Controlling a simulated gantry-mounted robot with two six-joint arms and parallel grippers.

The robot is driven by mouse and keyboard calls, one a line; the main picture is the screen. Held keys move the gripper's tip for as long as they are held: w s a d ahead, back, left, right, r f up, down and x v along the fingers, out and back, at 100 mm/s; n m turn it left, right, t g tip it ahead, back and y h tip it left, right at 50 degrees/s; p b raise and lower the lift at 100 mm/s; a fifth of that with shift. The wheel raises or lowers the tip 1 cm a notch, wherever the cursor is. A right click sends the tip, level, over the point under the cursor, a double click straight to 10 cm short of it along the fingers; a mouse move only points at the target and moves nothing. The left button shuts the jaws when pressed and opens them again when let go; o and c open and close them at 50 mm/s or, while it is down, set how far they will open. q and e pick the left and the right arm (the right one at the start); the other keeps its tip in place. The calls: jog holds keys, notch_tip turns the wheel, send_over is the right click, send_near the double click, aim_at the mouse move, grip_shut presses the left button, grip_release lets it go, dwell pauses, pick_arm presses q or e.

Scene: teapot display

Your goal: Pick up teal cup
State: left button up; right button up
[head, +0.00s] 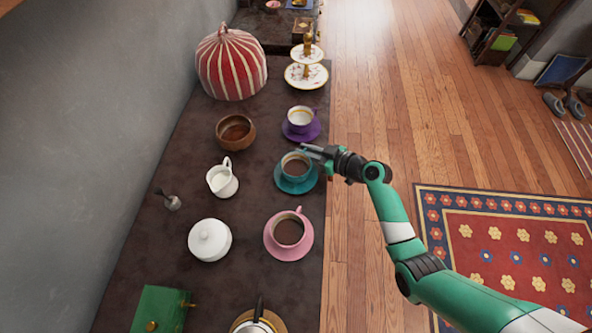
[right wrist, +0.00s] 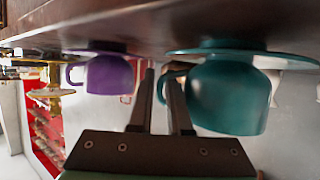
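The teal cup (head: 284,167), with dark liquid in it, stands upright on a teal saucer (head: 294,187) near the table's right edge. My right gripper (head: 314,152) is at the cup's upper right side, by its handle. The right wrist view is upside down and shows the teal cup (right wrist: 230,98) on the right under its saucer (right wrist: 285,57). There, my right gripper (right wrist: 161,78) has its fingers apart, with part of the teal handle showing between them. I cannot tell whether they touch it. My left gripper is not in view.
A purple cup (head: 300,117) on its saucer stands just behind, also close in the wrist view (right wrist: 108,75). A pink cup (head: 287,232) is in front. A white creamer (head: 222,181) and wooden bowl (head: 235,130) are left. Open floor lies right of the table.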

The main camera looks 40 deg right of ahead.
grip_shut()
dwell(1.4)
